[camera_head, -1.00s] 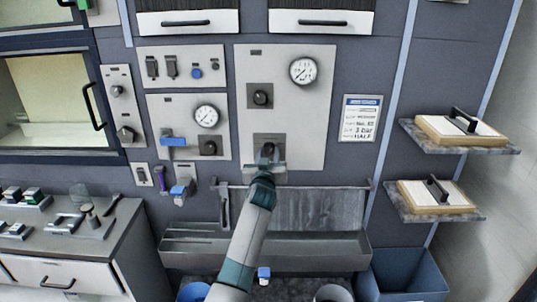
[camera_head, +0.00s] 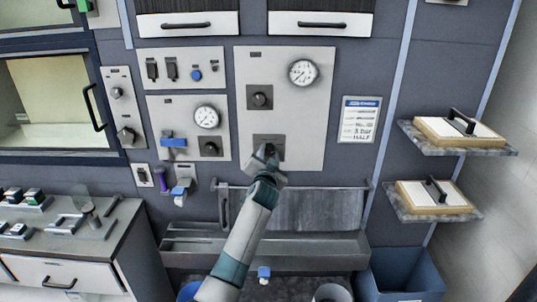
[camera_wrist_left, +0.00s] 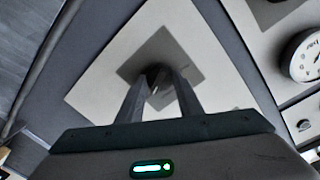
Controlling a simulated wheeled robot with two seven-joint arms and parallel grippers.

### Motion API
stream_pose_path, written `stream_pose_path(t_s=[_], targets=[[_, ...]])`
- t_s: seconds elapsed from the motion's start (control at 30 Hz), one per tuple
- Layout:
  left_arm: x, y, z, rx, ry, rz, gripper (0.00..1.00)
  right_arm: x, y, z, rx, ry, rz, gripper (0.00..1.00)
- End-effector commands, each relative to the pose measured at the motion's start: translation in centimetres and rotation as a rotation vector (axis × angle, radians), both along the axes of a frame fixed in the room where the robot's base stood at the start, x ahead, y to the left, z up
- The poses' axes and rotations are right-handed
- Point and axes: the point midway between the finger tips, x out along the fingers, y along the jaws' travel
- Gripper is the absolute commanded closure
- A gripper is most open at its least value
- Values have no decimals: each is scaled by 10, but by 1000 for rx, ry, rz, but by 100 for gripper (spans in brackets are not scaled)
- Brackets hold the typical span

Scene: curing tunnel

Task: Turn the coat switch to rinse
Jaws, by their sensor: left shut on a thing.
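The tall light panel (camera_head: 316,128) carries an upper dark knob (camera_head: 260,97) and a lower square dark plate (camera_head: 280,139). My left gripper (camera_head: 267,154) is at that lower plate, its fingers shut on the dark switch knob there, which I take as the coat switch. In the left wrist view the two fingers (camera_wrist_left: 161,92) close around the knob (camera_wrist_left: 155,74), and the panel looks turned relative to the gripper. The gripper hides most of the knob in the head view. I cannot read its markings or setting. My right gripper is not in view.
A round gauge (camera_head: 303,73) sits above right of the switch. A smaller panel with a gauge (camera_head: 206,116) and blue handle (camera_head: 173,142) is to the left. A grey trough (camera_head: 310,247) runs below. Two shelves (camera_head: 478,146) stick out at the right.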

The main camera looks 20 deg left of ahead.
Motion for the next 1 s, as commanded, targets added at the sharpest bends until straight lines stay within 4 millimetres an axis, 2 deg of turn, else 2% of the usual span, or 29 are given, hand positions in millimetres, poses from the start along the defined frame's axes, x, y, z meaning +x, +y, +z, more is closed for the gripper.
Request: stream_pose_path(t_s=[0.47,0.5,0.57,1.0], targets=[[0,0,0,27,8,1,90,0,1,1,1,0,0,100],[0,0,0,27,8,1,65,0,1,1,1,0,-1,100],[0,0,0,27,8,1,50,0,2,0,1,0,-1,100],[-2,0,0,25,7,1,48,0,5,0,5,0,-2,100]])
